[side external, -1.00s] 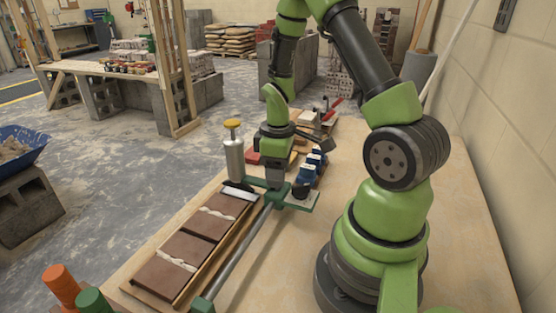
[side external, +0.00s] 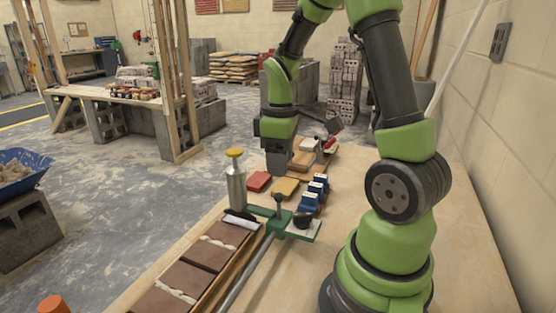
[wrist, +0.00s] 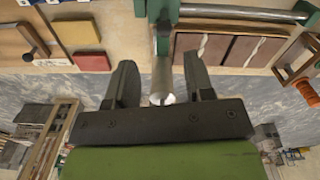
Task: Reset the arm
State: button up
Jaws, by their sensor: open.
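My gripper (side external: 278,165) hangs raised above the workbench, pointing down, behind the green bracket in the side view. In the wrist view its two fingers (wrist: 158,65) are spread apart, with nothing held between them. A green bracket (side external: 283,222) with an upright dark knob sits on a long metal rail; it stands clear of my gripper. A steel cylinder with a yellow cap (side external: 235,182) stands upright beside the bracket. It also shows in the wrist view (wrist: 162,78), seen between the fingers.
Brown tiles with white mortar strips (side external: 190,262) lie in a row along the bench's left edge. Red (side external: 258,181) and yellow (side external: 285,187) blocks and several blue-and-white pieces (side external: 314,192) stand behind the bracket. A wall rises at the right.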

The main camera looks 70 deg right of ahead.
jog(key=s+a+r+m+t+y, duration=0.1)
jog(key=s+a+r+m+t, duration=0.2)
jog(key=a+r, duration=0.3)
jog(key=s+a+r+m+t+y, duration=0.1)
jog(key=s+a+r+m+t, duration=0.2)
jog(key=a+r, duration=0.4)
jog(key=shift+s+a+t, duration=0.6)
jog(key=shift+s+a, duration=0.15)
jog(key=shift+a, duration=0.65)
dwell(0.4)
